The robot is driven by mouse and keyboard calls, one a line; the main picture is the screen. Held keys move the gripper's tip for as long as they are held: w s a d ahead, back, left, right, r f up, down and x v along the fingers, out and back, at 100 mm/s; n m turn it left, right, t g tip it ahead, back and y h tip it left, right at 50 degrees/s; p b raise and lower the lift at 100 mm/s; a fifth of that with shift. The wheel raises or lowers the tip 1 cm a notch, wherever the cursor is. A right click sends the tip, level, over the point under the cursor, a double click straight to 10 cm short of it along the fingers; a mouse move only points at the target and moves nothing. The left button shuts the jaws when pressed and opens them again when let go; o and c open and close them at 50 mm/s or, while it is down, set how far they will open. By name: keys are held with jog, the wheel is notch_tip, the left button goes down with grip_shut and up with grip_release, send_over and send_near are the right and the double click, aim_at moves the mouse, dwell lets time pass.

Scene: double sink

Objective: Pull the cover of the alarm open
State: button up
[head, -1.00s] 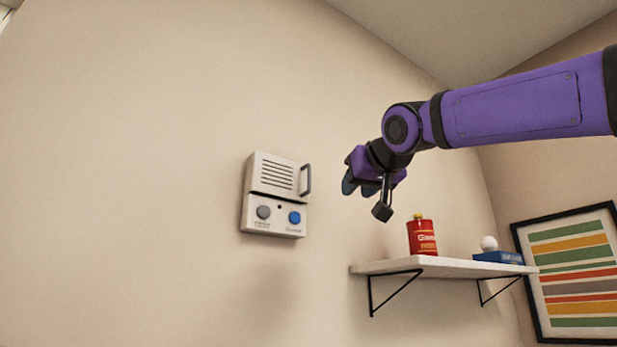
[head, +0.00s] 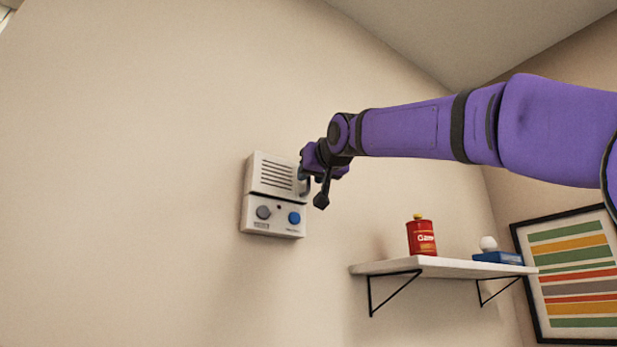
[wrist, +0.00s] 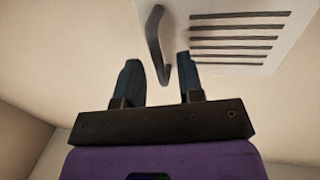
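The alarm (head: 273,216) is a white box on the wall, left of centre in the head view. Its slatted upper cover (head: 270,175) looks closed, above a grey button and a blue button. In the wrist view the cover (wrist: 235,48) is at the top right, and its dark bar handle (wrist: 156,42) stands out at its left edge. My gripper (wrist: 159,72) is open, with the handle's near end between its two dark fingertips. In the head view my gripper (head: 303,178) is at the cover's right edge and hides most of the handle. Contact with the handle cannot be told.
A white wall shelf (head: 440,267) stands to the lower right, with a red can (head: 422,238), a blue box (head: 498,257) and a white ball on it. A framed striped picture (head: 575,270) hangs at the far right. The wall left of the alarm is clear.

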jog(key=shift+x, duration=0.95)
jog(key=shift+c, duration=0.2)
grip_shut()
jog(key=shift+s, duration=0.15)
